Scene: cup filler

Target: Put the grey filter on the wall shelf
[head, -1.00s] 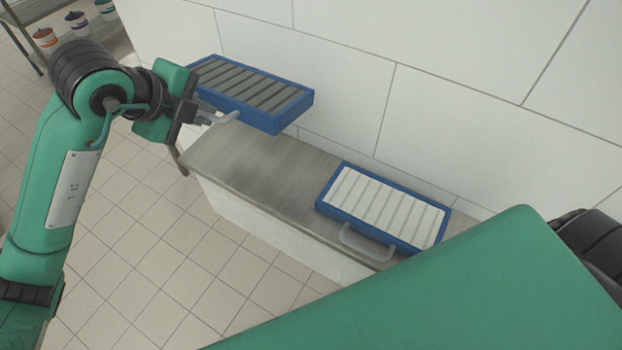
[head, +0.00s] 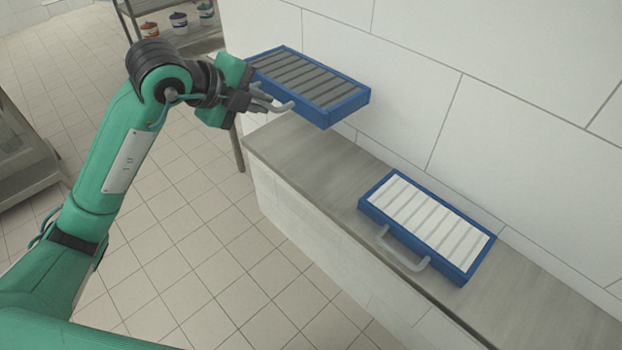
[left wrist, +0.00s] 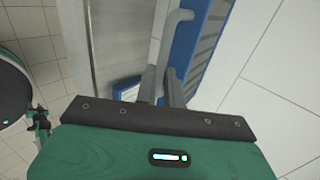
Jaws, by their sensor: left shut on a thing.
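The grey filter (head: 308,83) has a blue frame, dark grey pleats and a pale handle. My left gripper (head: 262,100) is shut on its handle and holds the filter up over the far end of the wall shelf (head: 290,150). In the left wrist view the blue frame (left wrist: 188,45) runs up from the fingers (left wrist: 165,88), with the grey pleats at its right. The wall shelf is a long grey-topped ledge along the tiled wall. My right gripper is out of view.
A white filter (head: 425,222) in a blue frame lies on the shelf, its handle towards the front. Shelf top is bare between it and the far end. A rack with several small tubs (head: 178,22) stands at the back, and another rack (head: 30,160) at the left.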

